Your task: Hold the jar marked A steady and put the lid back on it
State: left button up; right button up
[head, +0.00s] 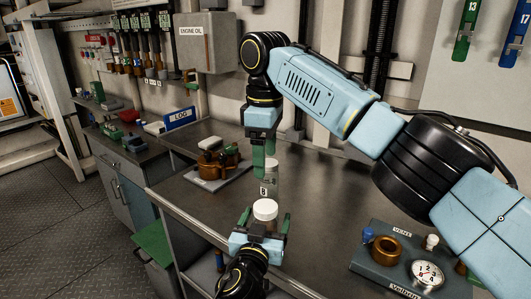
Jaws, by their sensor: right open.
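A jar with a round white top (265,209) stands near the front edge of the bench, between the green fingers of my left gripper (265,219). The fingers flank the jar's body and appear closed on it. The white top looks like a lid sitting level on the jar; no letter shows on this jar. My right gripper (262,167) points down, open, above and behind the white top, with nothing visible in it. A clear jar (271,180) with a dark-lettered label, seemingly B, stands upright behind, close to the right gripper's fingers in the picture.
A grey block with a brass ring (384,249), a gauge (427,273) and knobs is at the front right. A brown fixture on a plate (214,165) is at the left back. An engine oil box (207,42) hangs on the wall. Bare bench (330,200) lies to the right.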

pick_arm(q)
jog(key=v, duration=1.3)
jog(key=shift+s, duration=0.2)
jog(key=shift+f, duration=0.1)
